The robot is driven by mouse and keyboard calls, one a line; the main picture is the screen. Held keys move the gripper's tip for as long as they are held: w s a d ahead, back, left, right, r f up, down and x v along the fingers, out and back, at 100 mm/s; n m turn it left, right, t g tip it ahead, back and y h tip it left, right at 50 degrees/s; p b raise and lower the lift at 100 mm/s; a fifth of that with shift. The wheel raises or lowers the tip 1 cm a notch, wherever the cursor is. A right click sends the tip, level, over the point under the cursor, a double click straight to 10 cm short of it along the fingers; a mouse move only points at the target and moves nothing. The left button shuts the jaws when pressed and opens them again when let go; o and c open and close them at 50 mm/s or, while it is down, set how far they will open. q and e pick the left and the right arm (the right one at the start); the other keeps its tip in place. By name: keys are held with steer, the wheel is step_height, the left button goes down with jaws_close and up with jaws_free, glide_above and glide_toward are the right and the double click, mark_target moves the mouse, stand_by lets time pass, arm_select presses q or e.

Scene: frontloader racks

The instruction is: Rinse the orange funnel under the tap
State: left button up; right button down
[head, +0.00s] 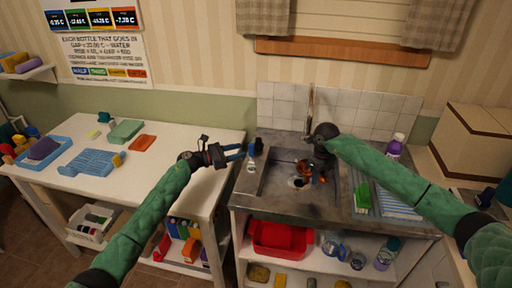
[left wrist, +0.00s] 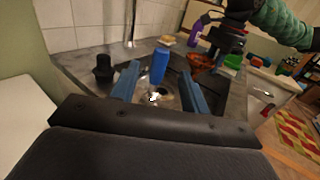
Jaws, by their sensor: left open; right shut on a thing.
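The orange funnel (head: 302,167) is over the sink basin (head: 272,186), partly hidden by my right gripper (head: 318,172), which is shut on it. In the left wrist view the funnel (left wrist: 200,63) shows as an orange-red shape below the dark right gripper. The tap (head: 310,105) rises at the back of the sink; I cannot tell whether water runs. My left gripper (head: 238,153) is open and empty at the sink's left edge. In the left wrist view a blue upright object (left wrist: 160,65) appears between its blue fingers, not visibly gripped.
A small clear bottle (head: 251,166) stands on the sink's left rim. A green item (head: 362,197) and a purple bottle (head: 395,146) are right of the basin. The white table (head: 185,135) at left holds cloths. A red tub (head: 280,240) sits under the sink.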

mark_target(251, 155)
arm_select(q)
steer(key=x, duration=0.8)
steer(key=shift+d, duration=0.1)
jaws_close()
